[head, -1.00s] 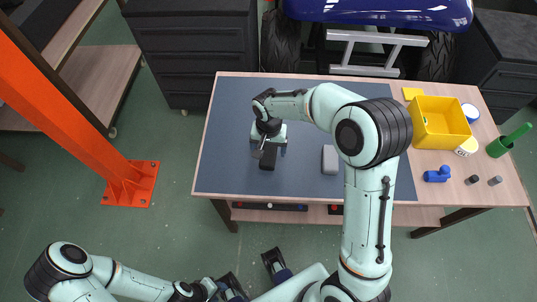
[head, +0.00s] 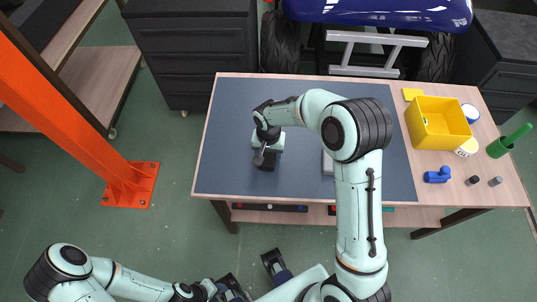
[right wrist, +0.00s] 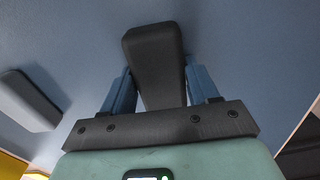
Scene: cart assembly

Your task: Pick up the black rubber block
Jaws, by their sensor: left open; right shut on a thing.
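The black rubber block (head: 266,161) is at the left-middle of the blue-grey mat, below my right gripper (head: 267,152) in the head view. In the right wrist view the block (right wrist: 156,62) sits between the two blue fingers of my right gripper (right wrist: 160,88), which is shut on it. I cannot tell whether the block touches the mat. My left gripper (head: 222,289) is low in the head view, away from the table, open and only partly visible.
A grey block (head: 327,163) lies on the mat (head: 225,160), partly hidden by my right arm; it also shows in the right wrist view (right wrist: 28,100). A yellow bin (head: 437,125), blue part (head: 438,174) and green item (head: 508,141) stand at the right.

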